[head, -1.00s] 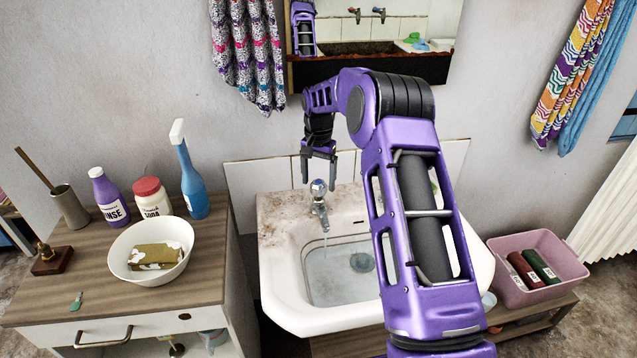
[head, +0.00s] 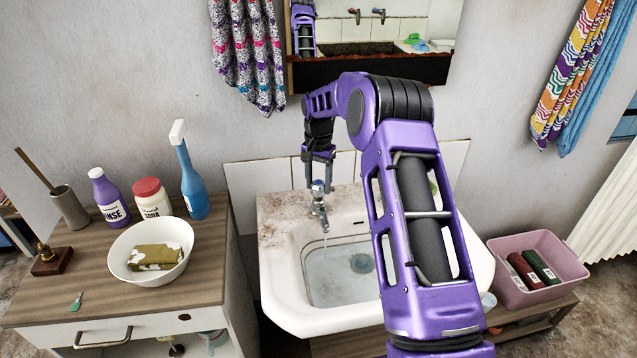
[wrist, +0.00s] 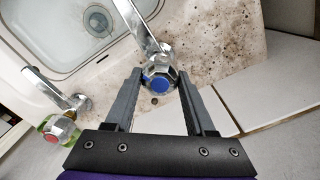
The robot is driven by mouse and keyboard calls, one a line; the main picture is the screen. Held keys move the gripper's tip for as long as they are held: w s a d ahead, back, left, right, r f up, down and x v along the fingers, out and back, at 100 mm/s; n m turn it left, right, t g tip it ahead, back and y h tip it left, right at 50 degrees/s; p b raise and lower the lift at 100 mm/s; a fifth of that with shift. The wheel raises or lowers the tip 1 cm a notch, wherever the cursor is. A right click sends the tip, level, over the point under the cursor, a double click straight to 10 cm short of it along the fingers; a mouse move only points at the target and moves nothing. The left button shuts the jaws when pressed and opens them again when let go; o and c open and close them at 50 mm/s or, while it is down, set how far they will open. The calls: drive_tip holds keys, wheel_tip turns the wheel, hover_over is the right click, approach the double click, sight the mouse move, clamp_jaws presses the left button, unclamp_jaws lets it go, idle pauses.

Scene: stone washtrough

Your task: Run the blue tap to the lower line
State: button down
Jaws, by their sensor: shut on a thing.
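The blue tap (head: 319,205) stands at the back of the white basin (head: 285,290). Its blue-capped knob (wrist: 160,80) sits between my fingertips in the wrist view. My gripper (head: 318,186) is shut on this knob from above. A thin stream of water (head: 325,242) seems to fall from the spout into the basin. Shallow water covers the basin floor around the drain (head: 362,263). A dark line runs along the basin's inner wall; I cannot tell the lower line clearly. The red tap (wrist: 62,128) is at the left in the wrist view; my arm hides it in the head view.
A pink bin (head: 510,292) stands at right. A mirror (head: 375,67) hangs behind my arm.

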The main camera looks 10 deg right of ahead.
drive_tip(key=shift+m, duration=3.2)
drive_tip(key=shift+c, duration=1.2)
unclamp_jaws()
wheel_tip(320, 180, up, 17)
drive_tip(key=shift+r+p, duration=0.2)
drive_tip(key=shift+p, duration=0.25)
